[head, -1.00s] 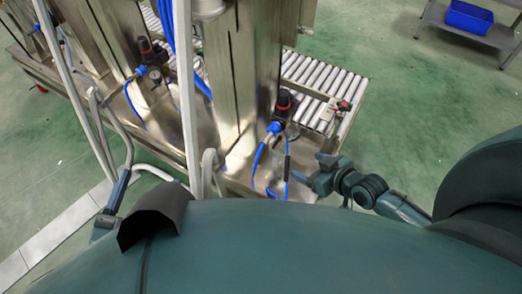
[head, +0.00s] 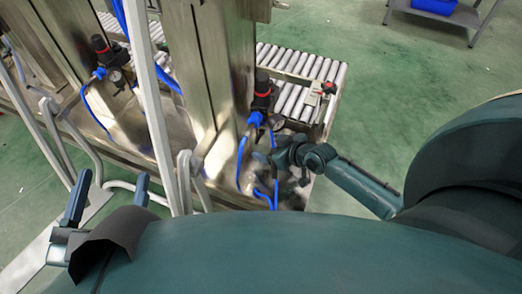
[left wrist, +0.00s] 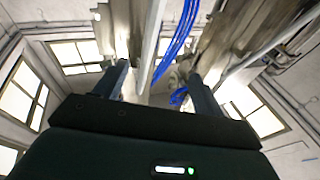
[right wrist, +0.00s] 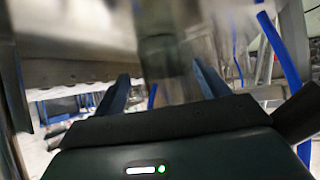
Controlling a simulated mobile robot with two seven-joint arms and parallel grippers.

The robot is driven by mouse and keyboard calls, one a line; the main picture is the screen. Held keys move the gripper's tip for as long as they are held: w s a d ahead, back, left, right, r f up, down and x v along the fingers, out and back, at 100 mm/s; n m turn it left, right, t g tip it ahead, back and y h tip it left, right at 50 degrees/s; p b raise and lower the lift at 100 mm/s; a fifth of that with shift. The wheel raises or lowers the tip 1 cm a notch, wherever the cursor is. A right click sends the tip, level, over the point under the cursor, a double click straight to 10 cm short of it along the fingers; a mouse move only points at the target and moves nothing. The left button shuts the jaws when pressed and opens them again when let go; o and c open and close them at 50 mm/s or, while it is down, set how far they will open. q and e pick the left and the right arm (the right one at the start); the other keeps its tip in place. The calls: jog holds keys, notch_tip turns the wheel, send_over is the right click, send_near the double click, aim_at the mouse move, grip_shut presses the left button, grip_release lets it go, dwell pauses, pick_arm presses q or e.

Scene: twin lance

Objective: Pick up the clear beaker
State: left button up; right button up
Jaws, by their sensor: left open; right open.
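I cannot make out the clear beaker with certainty in any view. My right gripper (head: 264,166) is in the head view at the machine's steel base, close to the blue hoses and below the gauge. Its open fingers show in the right wrist view (right wrist: 160,70), with blurred grey and dark shapes beyond and between them. Whether one is the beaker, I cannot tell. My left gripper (head: 113,176) is open and empty at the lower left of the head view, over the floor. The left wrist view (left wrist: 158,71) shows its fingers apart, pointing toward the machine frame.
A steel machine column (head: 207,80) and white tubular posts (head: 157,120) stand close ahead. A black and red regulator (head: 262,95) with blue hoses (head: 240,160) is beside my right gripper. A roller conveyor (head: 300,80) lies behind. The green floor at right is open.

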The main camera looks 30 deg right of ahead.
jog(key=b+x, duration=0.1)
jog(key=x, duration=0.1)
jog(key=shift+w+a+f, duration=0.1)
jog(key=shift+w+f, duration=0.05)
jog(key=shift+f, duration=0.3)
jog(key=shift+w+a, duration=0.1)
jog(key=shift+w, duration=0.15)
pick_arm(q)
jog(key=shift+w+r+m+t+h, duration=0.25)
jog(key=shift+r+h, duration=0.1)
jog(key=shift+r, duration=0.15)
jog(key=shift+w+r+m+t+h, duration=0.15)
jog(key=shift+r+m+t+h, duration=0.15)
jog(key=shift+r, duration=0.2)
pick_arm(e)
jog(key=c, duration=1)
jog(key=shift+c, duration=0.2)
